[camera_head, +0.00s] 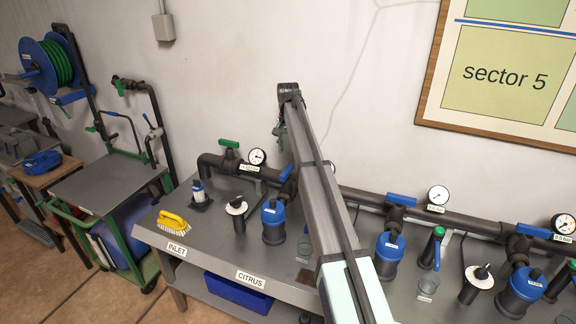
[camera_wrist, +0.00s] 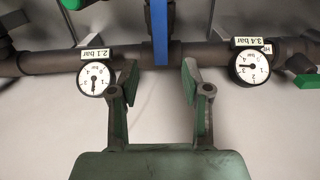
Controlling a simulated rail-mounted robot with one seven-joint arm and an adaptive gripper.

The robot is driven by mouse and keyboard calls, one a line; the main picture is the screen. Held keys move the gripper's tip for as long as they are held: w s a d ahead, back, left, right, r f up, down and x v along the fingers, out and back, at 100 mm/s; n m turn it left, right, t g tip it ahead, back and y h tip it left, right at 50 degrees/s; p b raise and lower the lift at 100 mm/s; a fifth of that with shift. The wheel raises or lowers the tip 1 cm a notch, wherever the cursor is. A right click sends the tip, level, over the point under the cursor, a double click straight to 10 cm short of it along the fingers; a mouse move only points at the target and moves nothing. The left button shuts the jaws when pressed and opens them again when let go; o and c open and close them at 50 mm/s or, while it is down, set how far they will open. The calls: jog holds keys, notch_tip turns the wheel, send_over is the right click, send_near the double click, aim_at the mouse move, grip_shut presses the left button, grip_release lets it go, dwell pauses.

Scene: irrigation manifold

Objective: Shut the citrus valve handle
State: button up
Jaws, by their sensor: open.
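The citrus valve handle is a blue lever. In the head view the blue handle (camera_head: 286,172) shows just left of my arm, above and behind the CITRUS label (camera_head: 250,278); my arm partly hides its valve. In the wrist view, which is upside down, the blue handle (camera_wrist: 160,35) stands crosswise to the dark horizontal pipe. My gripper (camera_wrist: 160,78) is open with green-padded fingers, one on each side of the handle's line. The handle's visible end lies beyond the fingertips, and I see no contact. In the head view my gripper (camera_head: 279,130) is small, near the wall above the pipe.
Gauges reading 3.4 bar (camera_wrist: 249,67) and 2.1 bar (camera_wrist: 94,79) flank the fingers. A green inlet handle (camera_head: 229,143) is left of the citrus valve.

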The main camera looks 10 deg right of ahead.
aim_at(288, 168)
notch_tip(288, 168, down, 9)
jog(key=shift+f+p, duration=0.1)
jog(key=shift+p, duration=1)
grip_shut()
